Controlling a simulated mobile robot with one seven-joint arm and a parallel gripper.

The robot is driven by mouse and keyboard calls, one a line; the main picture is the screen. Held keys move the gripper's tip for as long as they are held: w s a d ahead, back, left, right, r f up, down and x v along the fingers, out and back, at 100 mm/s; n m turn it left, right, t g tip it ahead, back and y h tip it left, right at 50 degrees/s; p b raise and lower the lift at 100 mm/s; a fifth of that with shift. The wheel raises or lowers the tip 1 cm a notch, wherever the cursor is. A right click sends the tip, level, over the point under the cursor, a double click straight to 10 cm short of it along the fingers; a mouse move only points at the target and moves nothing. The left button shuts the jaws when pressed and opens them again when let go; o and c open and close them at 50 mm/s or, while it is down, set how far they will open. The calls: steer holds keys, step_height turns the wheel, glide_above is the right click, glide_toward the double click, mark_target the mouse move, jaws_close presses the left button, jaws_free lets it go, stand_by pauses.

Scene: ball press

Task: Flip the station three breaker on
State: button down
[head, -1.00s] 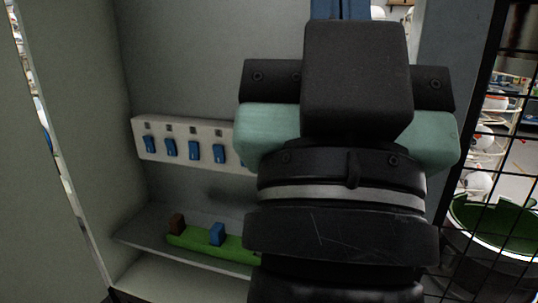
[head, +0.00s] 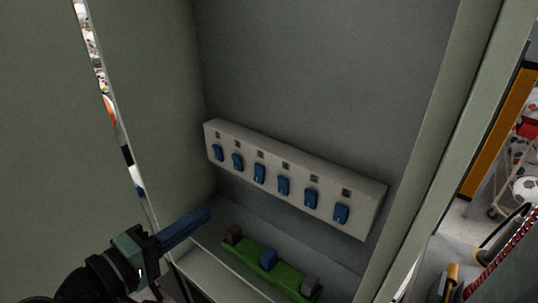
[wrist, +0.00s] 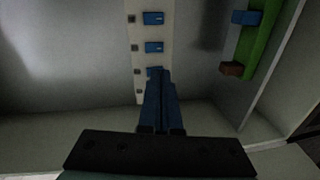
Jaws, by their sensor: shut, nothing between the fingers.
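A white breaker strip (head: 325,200) with a row of several blue switches is fixed to the cabinet's back wall. The third switch from the left (head: 259,172) is in plain sight in the head view; I cannot read any station labels. In the wrist view, the strip (wrist: 143,32) runs up from the fingertips, with blue switches (wrist: 153,48) on it. My gripper (head: 208,214) has its blue fingers shut and empty, in front of and below the strip's left end.
A green bar (head: 290,279) with brown, blue and grey blocks lies on the ledge below the strip. The grey cabinet walls close in at left and right (head: 425,150). The space in front of the strip is clear.

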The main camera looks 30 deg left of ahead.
mark_target(257, 181)
steer(key=shift+s+a+f+n, duration=0.1)
steer(key=shift+s+a+n, duration=0.1)
steer(key=shift+s, duration=0.2)
steer(key=shift+s+a+f+n, duration=0.1)
steer(key=shift+s+n, duration=0.1)
steer(key=shift+s, duration=0.15)
steer(key=shift+s, duration=0.1)
steer(key=w+p, duration=0.1)
steer(key=w, duration=0.3)
steer(key=w+d+f+p, duration=0.1)
steer(key=w+p, duration=0.1)
steer(key=w, duration=0.2)
steer(key=w+d+p, duration=0.1)
steer(key=w+p, duration=0.1)
steer(key=w, duration=0.3)
steer(key=shift+f, duration=0.15)
steer(key=shift+w+f, duration=0.15)
steer(key=shift+w, duration=0.35)
steer(key=shift+f, duration=0.1)
